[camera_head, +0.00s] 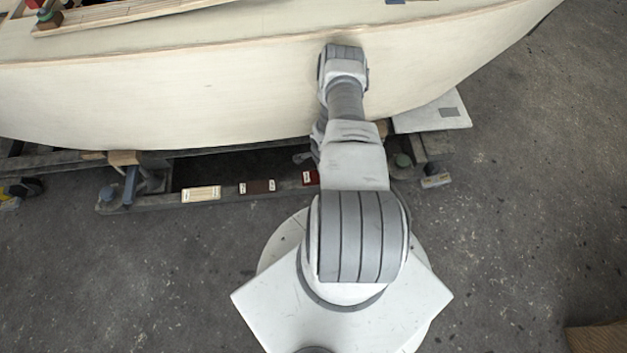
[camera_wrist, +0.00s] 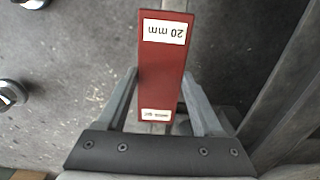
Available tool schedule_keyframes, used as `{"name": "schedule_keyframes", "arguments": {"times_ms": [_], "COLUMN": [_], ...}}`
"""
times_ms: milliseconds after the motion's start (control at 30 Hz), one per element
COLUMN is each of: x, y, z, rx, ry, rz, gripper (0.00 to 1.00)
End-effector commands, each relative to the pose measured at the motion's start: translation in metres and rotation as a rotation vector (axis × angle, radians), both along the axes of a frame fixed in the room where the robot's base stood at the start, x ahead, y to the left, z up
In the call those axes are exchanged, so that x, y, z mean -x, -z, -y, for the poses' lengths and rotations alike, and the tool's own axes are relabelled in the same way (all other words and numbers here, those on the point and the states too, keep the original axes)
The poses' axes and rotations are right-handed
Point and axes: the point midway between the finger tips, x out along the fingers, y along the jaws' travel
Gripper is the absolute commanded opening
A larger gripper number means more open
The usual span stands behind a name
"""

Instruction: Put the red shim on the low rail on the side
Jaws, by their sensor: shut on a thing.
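The red shim (camera_wrist: 162,75) is a flat block with a white "20 mm" label, upside down in the wrist view. My gripper (camera_wrist: 159,74) is shut on it, one finger on each long side. The shim's far end sticks out beyond the fingertips. In the head view the red shim (camera_head: 311,178) shows partly beside my arm, at the low rail (camera_head: 228,196) in front of the hull. My arm hides most of the gripper there. I cannot tell whether the shim touches the rail.
A cream block (camera_head: 201,193) and a dark brown block (camera_head: 257,187) lie on the low rail, left of the shim. The pale hull (camera_head: 200,95) rises behind. A grey-white panel (camera_head: 432,112) lies to the right. The floor in front is mostly clear.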

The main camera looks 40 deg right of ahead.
Motion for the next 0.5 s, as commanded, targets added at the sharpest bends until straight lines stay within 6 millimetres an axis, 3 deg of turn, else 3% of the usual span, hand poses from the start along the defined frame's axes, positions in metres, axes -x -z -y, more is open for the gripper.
{"name": "schedule_keyframes", "arguments": {"times_ms": [33,200,500], "x": [-0.008,-0.022,-0.023], "y": [0.010,0.016,0.054], "z": [-0.004,-0.011,-0.011], "rx": [0.000,0.000,0.000], "ry": [0.000,0.000,0.002], "rz": [0.001,0.000,0.000], "gripper": [0.00,0.00,0.00]}}
